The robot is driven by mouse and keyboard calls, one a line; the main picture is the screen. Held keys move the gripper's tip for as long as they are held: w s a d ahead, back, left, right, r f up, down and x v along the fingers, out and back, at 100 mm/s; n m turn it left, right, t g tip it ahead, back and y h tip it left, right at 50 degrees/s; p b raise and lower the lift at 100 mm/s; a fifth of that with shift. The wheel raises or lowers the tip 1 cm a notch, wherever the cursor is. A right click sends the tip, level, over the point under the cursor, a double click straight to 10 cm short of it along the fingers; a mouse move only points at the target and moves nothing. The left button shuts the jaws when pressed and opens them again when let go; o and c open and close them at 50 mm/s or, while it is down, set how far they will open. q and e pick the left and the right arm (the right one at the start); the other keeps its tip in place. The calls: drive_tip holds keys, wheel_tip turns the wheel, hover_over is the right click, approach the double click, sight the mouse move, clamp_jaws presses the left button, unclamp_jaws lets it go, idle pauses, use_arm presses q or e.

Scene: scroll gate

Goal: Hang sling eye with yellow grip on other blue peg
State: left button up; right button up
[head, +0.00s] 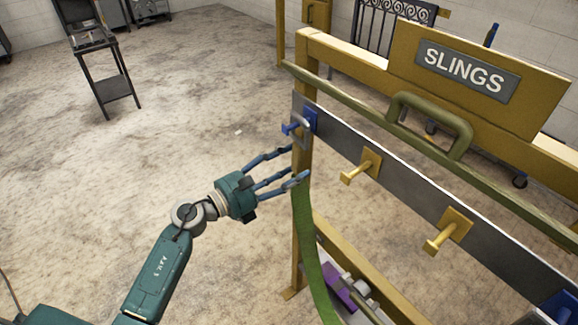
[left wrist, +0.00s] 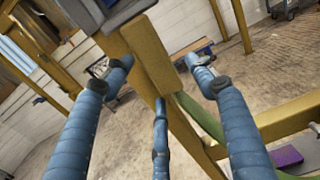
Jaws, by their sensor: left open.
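A grey sling eye (head: 304,131) is at the blue peg (head: 291,128) on the left end of the rack's dark board. A yellow block-like grip (left wrist: 152,57) shows below it in the left wrist view, with the green strap (head: 311,235) hanging down from there. My left gripper (head: 297,164) is open, its blue fingers spread around the yellow grip. Whether they touch it I cannot tell. Another blue peg (head: 561,305) is at the lower right of the board. My right gripper is not in view.
Two yellow pegs (head: 360,167) (head: 447,233) stick out between the blue ones. An olive bar with a handle (head: 430,112) runs above the board, below the SLINGS sign (head: 467,71). A purple item (head: 340,287) sits low behind the strap.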

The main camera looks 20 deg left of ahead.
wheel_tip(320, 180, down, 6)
drive_tip(key=b, duration=0.6)
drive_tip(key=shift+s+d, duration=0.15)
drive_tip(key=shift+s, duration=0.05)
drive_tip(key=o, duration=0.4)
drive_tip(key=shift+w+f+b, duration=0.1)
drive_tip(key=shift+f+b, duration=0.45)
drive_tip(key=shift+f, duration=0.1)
use_arm(q)
wheel_tip(320, 180, down, 8)
use_arm(e)
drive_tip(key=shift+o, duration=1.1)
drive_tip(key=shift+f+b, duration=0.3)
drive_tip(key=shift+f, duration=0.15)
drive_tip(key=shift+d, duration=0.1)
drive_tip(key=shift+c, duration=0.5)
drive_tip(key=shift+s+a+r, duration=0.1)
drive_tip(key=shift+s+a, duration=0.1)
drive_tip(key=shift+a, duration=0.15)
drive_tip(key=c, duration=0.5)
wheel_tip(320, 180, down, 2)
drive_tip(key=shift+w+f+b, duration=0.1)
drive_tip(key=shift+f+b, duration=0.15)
drive_tip(key=shift+b, duration=0.95)
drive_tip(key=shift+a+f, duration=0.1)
use_arm(q)
drive_tip(key=v, duration=1.1)
drive_tip(key=shift+a+r, duration=0.1)
